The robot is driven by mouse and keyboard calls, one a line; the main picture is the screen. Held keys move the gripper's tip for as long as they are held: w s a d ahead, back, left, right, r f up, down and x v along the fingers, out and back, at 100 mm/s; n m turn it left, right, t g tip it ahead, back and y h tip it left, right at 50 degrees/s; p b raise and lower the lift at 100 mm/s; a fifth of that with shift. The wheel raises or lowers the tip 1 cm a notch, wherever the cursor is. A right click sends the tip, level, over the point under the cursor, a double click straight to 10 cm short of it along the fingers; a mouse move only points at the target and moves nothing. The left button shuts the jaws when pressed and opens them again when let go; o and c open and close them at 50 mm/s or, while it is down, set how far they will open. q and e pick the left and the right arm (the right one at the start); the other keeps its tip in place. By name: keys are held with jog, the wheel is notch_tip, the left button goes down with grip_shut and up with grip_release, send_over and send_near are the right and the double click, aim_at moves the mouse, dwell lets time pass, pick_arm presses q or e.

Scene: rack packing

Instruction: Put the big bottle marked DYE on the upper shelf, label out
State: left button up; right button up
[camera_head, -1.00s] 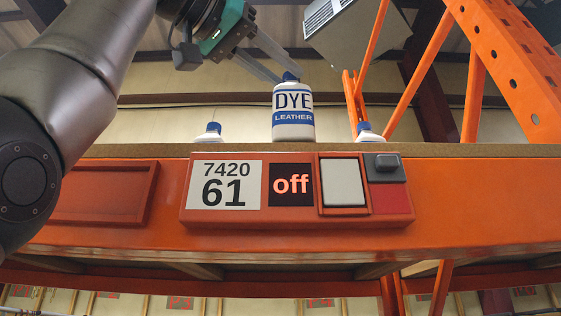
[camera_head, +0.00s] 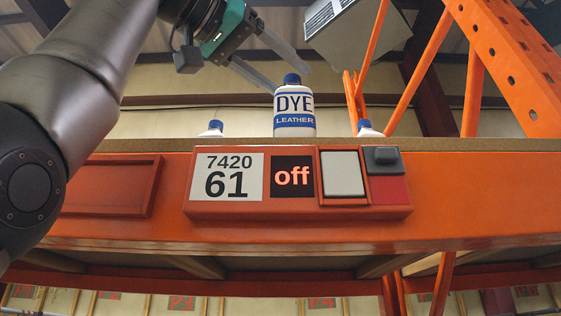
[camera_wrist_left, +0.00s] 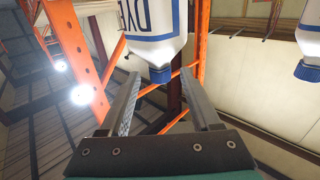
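The white DYE LEATHER bottle (camera_head: 295,108) with a blue cap stands upright on the upper shelf (camera_head: 450,144), its label facing my head camera. My left gripper (camera_head: 292,76) is above and just left of the cap in the head view, its fingers spread. In the left wrist view the bottle (camera_wrist_left: 150,22) appears upside down, its cap beyond the open fingers (camera_wrist_left: 160,85) with nothing held between them. My right gripper is in neither view.
Two smaller-looking white bottles with blue caps stand farther back, left (camera_head: 214,129) and right (camera_head: 367,128) of the DYE bottle. An orange shelf beam carries a label panel (camera_head: 228,177) reading 7420 61 and "off". Orange rack posts (camera_head: 508,70) rise at right.

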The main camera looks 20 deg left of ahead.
pick_arm(q)
jog(key=v, duration=1.5)
jog(key=shift+b, duration=0.35)
